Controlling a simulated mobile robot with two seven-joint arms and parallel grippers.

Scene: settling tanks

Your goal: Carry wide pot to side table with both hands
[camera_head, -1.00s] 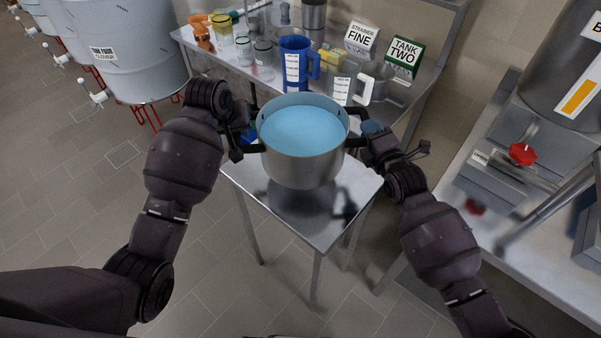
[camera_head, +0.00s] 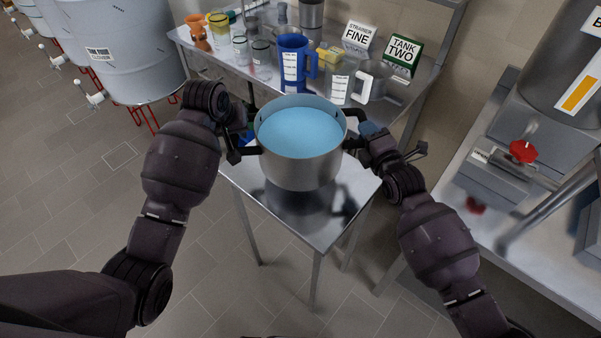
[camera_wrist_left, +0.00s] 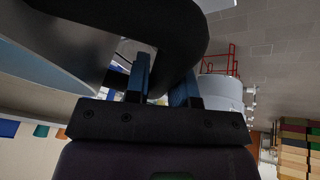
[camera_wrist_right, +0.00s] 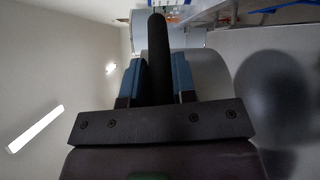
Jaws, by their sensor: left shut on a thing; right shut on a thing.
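The wide pot (camera_head: 301,168) is a steel pot with blue liquid inside and two dark side handles. It hangs level above the small steel side table (camera_head: 312,227), whose top shows its reflection; whether a gap remains beneath is hard to tell. My left gripper (camera_head: 246,146) is shut on the pot's left handle (camera_wrist_left: 190,35). My right gripper (camera_head: 366,138) is shut on the right handle, which stands between the blue finger pads in the right wrist view (camera_wrist_right: 158,65). The pot's far side and base are partly hidden.
A steel bench behind holds a blue jug (camera_head: 294,62), a clear measuring jug (camera_head: 339,88), glass jars and signs reading "STRAINER FINE" (camera_head: 359,36) and "TANK TWO" (camera_head: 403,52). A counter with a red valve (camera_head: 522,151) stands at right. Grey tanks (camera_head: 122,50) stand at left.

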